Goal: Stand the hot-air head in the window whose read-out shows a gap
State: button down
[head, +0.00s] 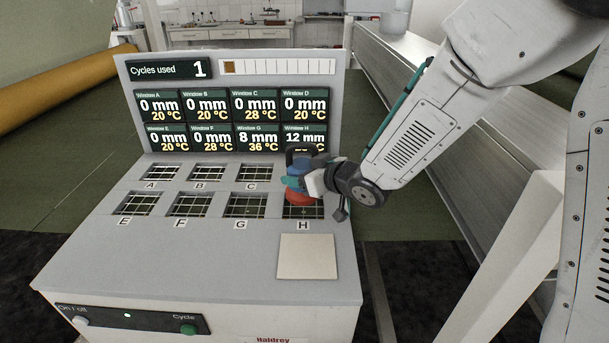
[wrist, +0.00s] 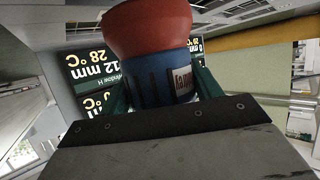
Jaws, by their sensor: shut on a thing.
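The hot-air head (head: 299,170), blue with a red flared bottom and a dark handle, is upright in my gripper (head: 304,182). Its red end is over the back part of window H (head: 312,212); I cannot tell whether it touches. In the wrist view the head (wrist: 150,35) appears inverted between the green fingers of my gripper (wrist: 165,88). The read-outs (head: 235,118) show 8 mm, 36 °C for window G (head: 246,206) and 12 mm for window H; the wrist view shows 28 °C for H. Windows A to F read 0 mm. Window D is hidden behind the head and gripper.
A pale square pad (head: 307,256) lies in front of H. The counter (head: 200,69) reads 1 cycle used. The front panel has a green Cycle button (head: 188,330) and an On/off control (head: 80,321). The machine top in front of E and F is clear.

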jog(key=f, duration=0.3)
jog(key=shift+w+d, duration=0.2)
jog(key=shift+w, duration=0.1)
jog(key=shift+a+f, duration=0.2)
jog(key=shift+f, duration=0.1)
jog(key=shift+c, duration=1.6)
grip_release()
jog(key=shift+s+f, duration=0.1)
jog(key=shift+d+r, duration=0.15)
jog(key=shift+r, duration=0.05)
jog(key=v, duration=1.1)
jog(key=shift+s+d, duration=0.2)
jog(key=shift+s, duration=0.15)
jog(key=shift+r, duration=0.1)
